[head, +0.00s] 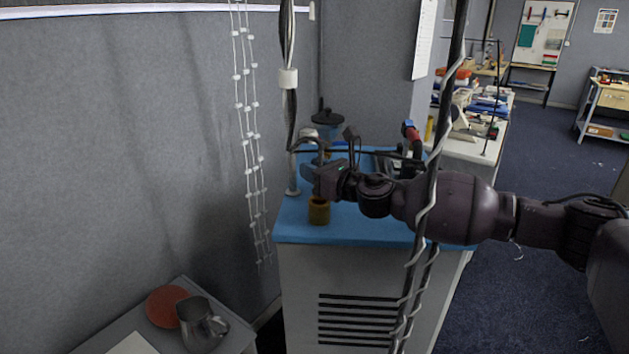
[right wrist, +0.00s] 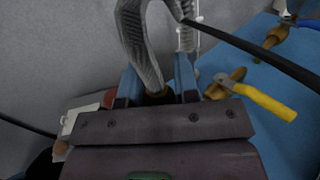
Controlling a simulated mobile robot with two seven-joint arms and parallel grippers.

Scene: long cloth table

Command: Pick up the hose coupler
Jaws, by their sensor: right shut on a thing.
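My right gripper (head: 314,180) reaches in from the right over the blue top, beside the curved grey hose (head: 294,165). In the right wrist view its two blue fingers (right wrist: 158,88) are closed around a small dark brown piece (right wrist: 158,98), which I take to be the hose coupler, mostly hidden between them. The ribbed grey hose (right wrist: 133,40) arches just beyond the fingers. In the head view a brass-yellow cylinder (head: 319,212) shows directly below the gripper; I cannot tell whether it touches the fingers. My left gripper is not in view.
Hanging cables (head: 290,110) come down close to the gripper. A metal jug (head: 200,325) and a red dish (head: 165,305) are on a lower table at left.

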